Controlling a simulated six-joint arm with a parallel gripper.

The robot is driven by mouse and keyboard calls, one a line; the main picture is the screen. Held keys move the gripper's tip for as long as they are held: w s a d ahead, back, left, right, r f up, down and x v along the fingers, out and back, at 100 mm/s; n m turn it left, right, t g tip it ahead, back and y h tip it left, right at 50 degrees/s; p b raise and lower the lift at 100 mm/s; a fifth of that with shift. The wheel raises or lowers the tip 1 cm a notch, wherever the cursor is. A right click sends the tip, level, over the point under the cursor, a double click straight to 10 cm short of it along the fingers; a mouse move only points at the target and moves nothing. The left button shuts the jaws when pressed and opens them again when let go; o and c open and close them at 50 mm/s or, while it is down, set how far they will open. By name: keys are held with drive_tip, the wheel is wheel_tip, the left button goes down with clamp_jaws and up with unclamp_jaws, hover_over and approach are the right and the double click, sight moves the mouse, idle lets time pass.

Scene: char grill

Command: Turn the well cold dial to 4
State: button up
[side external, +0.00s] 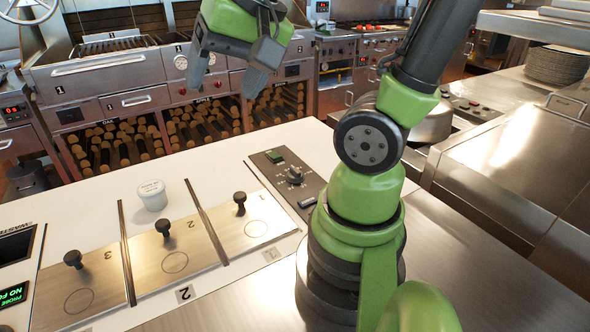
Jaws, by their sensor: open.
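A small black dial (294,175) with pale marks around it sits on a dark control panel (262,163) set in the white counter, left of my arm's base. The marks are too small to read, so I cannot tell where the dial points. A label naming it as the well cold dial is not readable. My gripper (225,88) hangs high at the top of the side external view, above and to the left of the panel, well apart from the dial. Its dark fingers are spread and nothing shows between them.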

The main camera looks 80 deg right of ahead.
drive_tip(key=w+d+f+m+g+h, duration=0.1)
drive_tip(key=w+d+f+m+g, duration=0.1)
drive_tip(key=d+f+m, duration=0.4)
drive_tip(key=m+g+y, duration=0.1)
drive_tip(key=m+g, duration=0.3)
drive_tip(key=m, duration=0.7)
hover_over(295, 169)
wheel_tip(295, 169, down, 13)
drive_tip(key=shift+r, duration=0.1)
drive_tip(key=shift+f, duration=0.3)
wheel_tip(295, 169, down, 9)
drive_tip(key=shift+f, duration=0.2)
drive_tip(key=shift+c, duration=0.2)
drive_tip(key=c, duration=0.9)
